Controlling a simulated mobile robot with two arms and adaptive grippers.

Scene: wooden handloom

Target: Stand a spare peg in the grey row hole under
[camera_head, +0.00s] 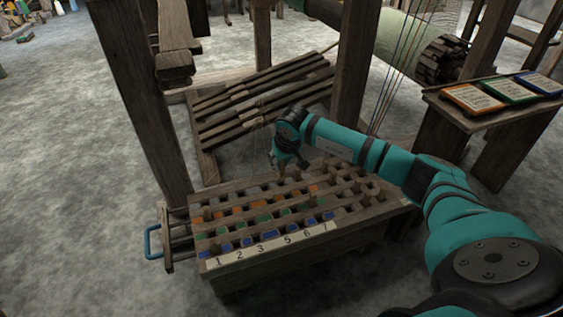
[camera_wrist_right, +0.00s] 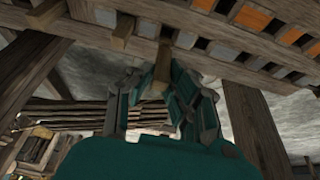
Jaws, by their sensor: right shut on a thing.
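The wooden peg board (camera_head: 235,260) stands in front of the loom, with rows of orange, green, blue and grey-looking holes and a numbered strip (camera_head: 270,247) along its front. Several wooden pegs stand in it, one near the right edge (camera_head: 366,199). My right gripper (camera_head: 285,168) is over the back edge of the board. In the right wrist view, the right gripper (camera_wrist_right: 162,82) is shut on a short wooden peg (camera_wrist_right: 160,76), close to the board's underside or edge beam (camera_wrist_right: 215,32). Whether the peg touches a hole cannot be told. My left gripper is out of view.
Loom posts (camera_head: 145,110) and (camera_head: 354,60) rise behind the board on both sides. Slanted dark treadle bars (camera_head: 265,95) lie behind it. A blue handle (camera_head: 153,242) sticks out at left. A side table (camera_head: 500,112) holds three coloured cards. The floor at left is clear.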

